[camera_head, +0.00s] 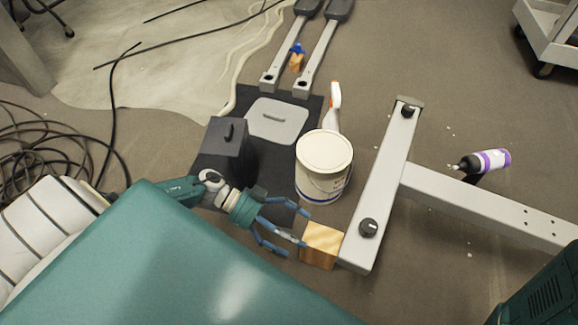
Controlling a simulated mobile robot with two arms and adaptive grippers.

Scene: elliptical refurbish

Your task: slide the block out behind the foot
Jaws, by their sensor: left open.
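A light wooden block (321,246) lies on the floor at the lower end of a grey metal foot bar (383,180). It sits against or very close to the bar's left side. My left gripper (291,229) is open, with its blue fingers just left of the block. One fingertip reaches the block's upper left edge; I cannot tell whether it touches. The bar has a black knob near each end, and a beam (480,205) runs off it to the right. My right gripper does not show.
A white bucket (323,168) stands just above the block, left of the bar. A purple-labelled bottle (490,161) lies right. Cables (50,150) coil at left.

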